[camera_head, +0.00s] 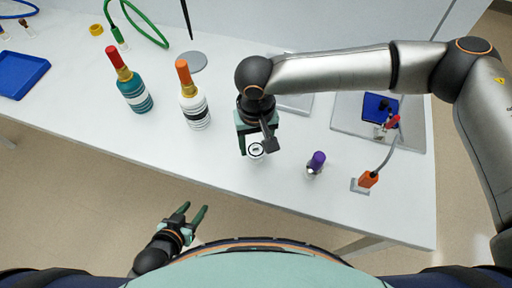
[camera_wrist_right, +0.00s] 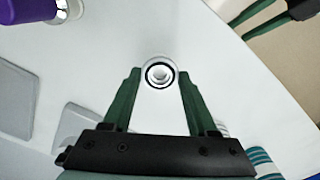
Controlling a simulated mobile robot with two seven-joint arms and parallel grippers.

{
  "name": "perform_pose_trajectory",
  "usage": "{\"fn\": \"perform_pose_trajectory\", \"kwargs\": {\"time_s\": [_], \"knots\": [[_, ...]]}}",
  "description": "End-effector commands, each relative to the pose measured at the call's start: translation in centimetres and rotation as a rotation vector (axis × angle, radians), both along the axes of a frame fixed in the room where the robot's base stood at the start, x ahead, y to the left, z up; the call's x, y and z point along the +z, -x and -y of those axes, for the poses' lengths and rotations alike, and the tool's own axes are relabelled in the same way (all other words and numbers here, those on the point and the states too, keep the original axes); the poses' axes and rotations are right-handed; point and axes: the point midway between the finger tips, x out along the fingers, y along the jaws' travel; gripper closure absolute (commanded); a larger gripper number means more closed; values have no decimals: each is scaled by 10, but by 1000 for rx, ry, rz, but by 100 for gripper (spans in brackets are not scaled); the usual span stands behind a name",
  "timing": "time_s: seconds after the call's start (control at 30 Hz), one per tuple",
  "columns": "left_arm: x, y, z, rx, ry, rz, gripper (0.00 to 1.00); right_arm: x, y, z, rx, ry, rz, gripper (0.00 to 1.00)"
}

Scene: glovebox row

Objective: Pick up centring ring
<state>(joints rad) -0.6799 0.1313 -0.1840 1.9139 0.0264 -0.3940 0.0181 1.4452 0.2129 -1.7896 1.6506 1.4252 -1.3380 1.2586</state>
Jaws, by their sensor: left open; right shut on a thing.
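The centring ring (camera_head: 256,149) is a small round silver and white piece with a black inner band, near the front of the white table. My right gripper (camera_wrist_right: 160,76) is shut on the centring ring (camera_wrist_right: 160,75), with one green finger on each side of it. In the head view my right gripper (camera_head: 257,146) points down at the table. I cannot tell whether the ring touches the tabletop. My left gripper (camera_head: 191,214) is open and empty, in front of the table's front edge. Its green fingers also show in the right wrist view (camera_wrist_right: 262,14).
A purple-capped vial (camera_head: 316,162) stands right of the ring. Two striped bottles, teal (camera_head: 135,92) and white (camera_head: 194,103), stand to the left. An orange-ended cable fixture (camera_head: 367,181) and a blue tray (camera_head: 380,107) are at the right. The table's left front is clear.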

Motion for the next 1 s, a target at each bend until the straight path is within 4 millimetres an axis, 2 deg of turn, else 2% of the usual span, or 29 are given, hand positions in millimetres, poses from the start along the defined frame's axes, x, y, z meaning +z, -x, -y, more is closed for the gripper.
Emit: {"fn": "perform_pose_trajectory", "kwargs": {"time_s": [0.03,0.23,0.67,0.87,1.0], "knots": [[0,0,0,0,0,1,50,0,0,0,0,0,0,78],[0,0,0,0,0,1,50,0,0,0,0,0,0,100],[1,-1,0,0,0,1,50,6,-1,0,-1,0,1,100],[2,-1,0,0,0,2,50,30,-1,0,-1,-2,3,100],[1,-1,0,0,0,2,50,56,20,-7,7,-4,2,100]]}}
